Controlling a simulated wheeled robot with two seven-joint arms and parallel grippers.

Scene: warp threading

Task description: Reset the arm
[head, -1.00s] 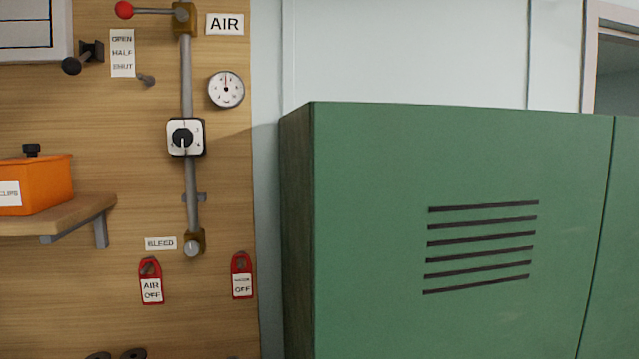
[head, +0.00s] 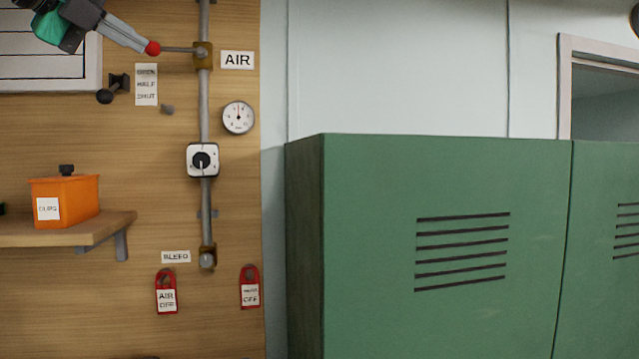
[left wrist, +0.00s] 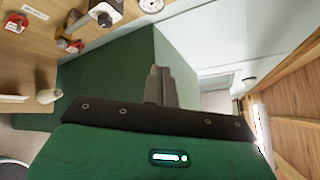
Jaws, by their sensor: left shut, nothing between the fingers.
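My left gripper (head: 136,42) comes in at the top left of the head view. It is shut and empty. Its fingertips appear right beside the red ball knob (head: 152,48) of the valve lever marked AIR; I cannot tell whether they touch it. The lever points left, level, from the brass valve (head: 203,56) on the grey pipe. In the left wrist view the shut fingers (left wrist: 158,82) point away from the green gripper body, with no object between them. My right gripper is in neither view.
The wooden panel carries a gauge (head: 238,117), a white dial switch (head: 202,160), a black knob (head: 112,90) and red tags (head: 166,291). An orange box (head: 65,199) stands on a shelf (head: 110,228). Green lockers (head: 370,300) stand to the right.

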